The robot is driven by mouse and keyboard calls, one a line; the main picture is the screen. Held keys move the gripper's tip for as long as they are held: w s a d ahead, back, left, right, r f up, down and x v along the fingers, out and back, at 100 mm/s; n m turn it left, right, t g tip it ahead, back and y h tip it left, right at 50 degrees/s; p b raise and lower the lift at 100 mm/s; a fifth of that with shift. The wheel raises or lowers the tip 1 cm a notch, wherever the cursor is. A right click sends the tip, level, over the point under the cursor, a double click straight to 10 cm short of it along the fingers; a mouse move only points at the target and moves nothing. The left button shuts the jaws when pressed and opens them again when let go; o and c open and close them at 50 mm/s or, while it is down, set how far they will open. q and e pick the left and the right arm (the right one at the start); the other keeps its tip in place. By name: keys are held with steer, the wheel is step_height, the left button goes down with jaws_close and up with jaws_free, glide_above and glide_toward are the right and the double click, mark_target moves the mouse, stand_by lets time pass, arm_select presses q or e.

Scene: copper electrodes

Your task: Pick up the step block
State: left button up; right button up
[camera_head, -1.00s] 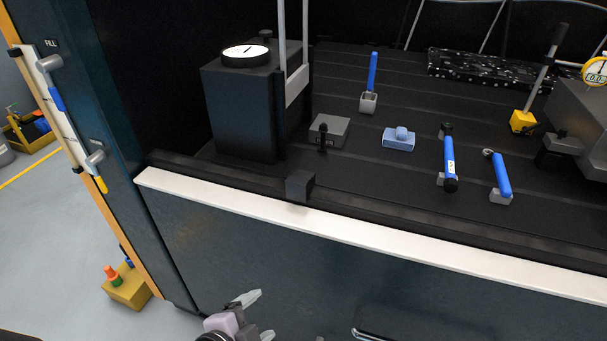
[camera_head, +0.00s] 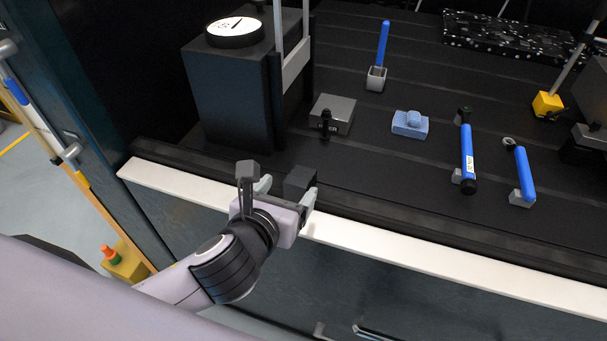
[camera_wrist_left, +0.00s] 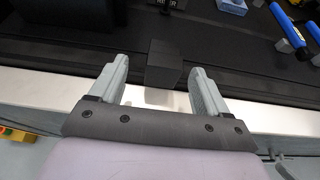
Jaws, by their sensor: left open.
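A dark grey block (camera_head: 299,181) sits at the front edge of the black machine bed, above the white strip. It also shows in the left wrist view (camera_wrist_left: 164,62), between the fingers in the picture, with a gap on each side. I cannot tell how far the fingertips reach around it. My left gripper (camera_head: 287,192) is open and empty at this block, its fingers pointing onto the bed. A light-blue block with a raised top (camera_head: 410,124) lies farther back on the bed. I cannot tell for sure which block is the step block. My right gripper is not in view.
A grey box (camera_head: 333,113) with a black knob stands behind the dark block. A tall dark housing with a round dial (camera_head: 234,32) stands at left. Blue-handled tools (camera_head: 468,150) lie at right. The white strip (camera_head: 420,258) runs along the front edge.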

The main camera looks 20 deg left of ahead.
mark_target(300, 177)
arm_select(q)
steer(key=shift+d+x, duration=0.15)
steer(key=shift+x, duration=1.4)
steer(key=shift+d+x, duration=0.1)
steer(key=shift+x, duration=1.45)
steer(key=shift+f, duration=0.2)
jaws_close()
steer(key=shift+r, duration=0.2)
